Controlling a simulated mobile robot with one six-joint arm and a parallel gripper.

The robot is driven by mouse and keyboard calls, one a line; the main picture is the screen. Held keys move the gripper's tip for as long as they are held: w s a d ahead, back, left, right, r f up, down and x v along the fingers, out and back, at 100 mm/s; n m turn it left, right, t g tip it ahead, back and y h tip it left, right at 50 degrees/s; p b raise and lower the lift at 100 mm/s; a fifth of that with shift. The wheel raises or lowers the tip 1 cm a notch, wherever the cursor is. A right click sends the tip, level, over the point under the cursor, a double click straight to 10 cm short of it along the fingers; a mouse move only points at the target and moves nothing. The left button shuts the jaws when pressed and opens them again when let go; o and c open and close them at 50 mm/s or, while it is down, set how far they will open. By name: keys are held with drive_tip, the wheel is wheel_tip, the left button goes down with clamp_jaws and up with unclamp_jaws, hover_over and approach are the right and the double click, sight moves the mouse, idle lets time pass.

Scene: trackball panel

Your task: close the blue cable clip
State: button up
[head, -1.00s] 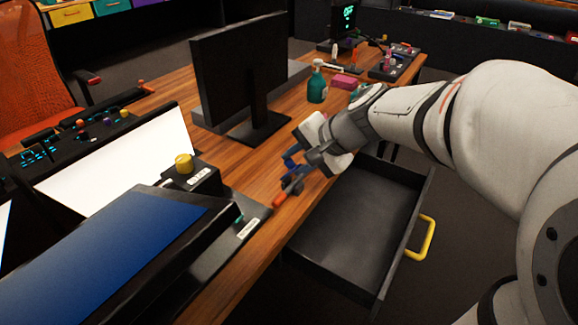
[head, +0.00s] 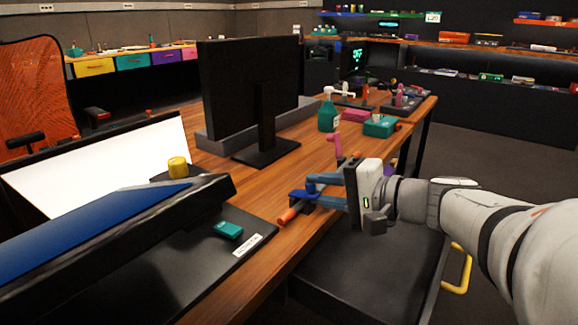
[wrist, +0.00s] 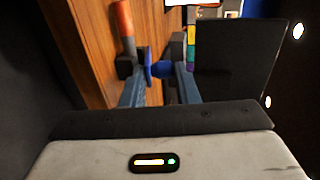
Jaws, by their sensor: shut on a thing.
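The blue cable clip (head: 298,196) is at the front edge of the wooden desk, beside an orange rod-like piece (head: 288,215). My gripper (head: 312,192) reaches it from the right, its two blue-grey fingers pointing left. In the wrist view the blue clip (wrist: 161,69) lies between the fingers, with the gripper (wrist: 160,75) shut on it. The orange piece (wrist: 123,18) and a dark block (wrist: 127,66) stand beside the left finger. The fingers partly hide the clip, so I cannot tell whether its flap is closed.
A black panel (head: 215,262) with a teal piece (head: 228,230) is at the left. A teal box (head: 380,126) is farther back.

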drive_tip(key=shift+s+f+t+y, duration=0.1)
drive_tip(key=shift+f+t+y, duration=0.25)
drive_tip(key=shift+t+y, duration=0.05)
drive_tip(key=shift+d, duration=0.1)
drive_tip(key=o, duration=0.8)
drive_tip(key=shift+f, duration=0.1)
drive_tip(key=shift+o, duration=0.4)
drive_tip(key=shift+f, duration=0.15)
drive_tip(key=shift+s+d, duration=0.1)
drive_tip(key=shift+s, duration=0.05)
